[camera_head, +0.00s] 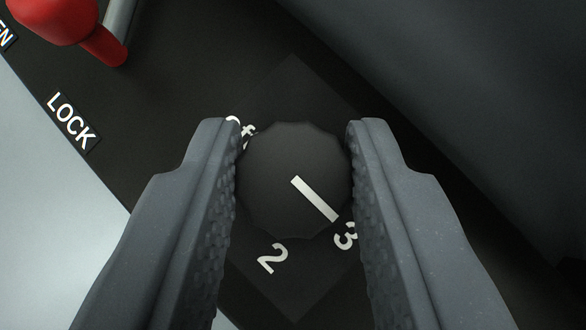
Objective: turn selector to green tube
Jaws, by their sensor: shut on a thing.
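The selector (280,165) is a black faceted knob with a white pointer line, in the middle of the head camera view. Its pointer aims down and right, towards the "3" on the dark plate (295,85). A "2" shows below the knob, and part of an "Off" label shows at its upper left. My gripper (295,170) is shut on the knob, with one textured finger on its left side and one on its right. The fingers hide parts of the plate and perhaps other markings. No green tube shows in this view.
A red handle (75,25) on a metal lever stands at the upper left, near a "LOCK" label (72,121) and a cut-off label ending in "EN". A dark raised surface (450,90) fills the right side. A pale surface (50,210) lies at the left.

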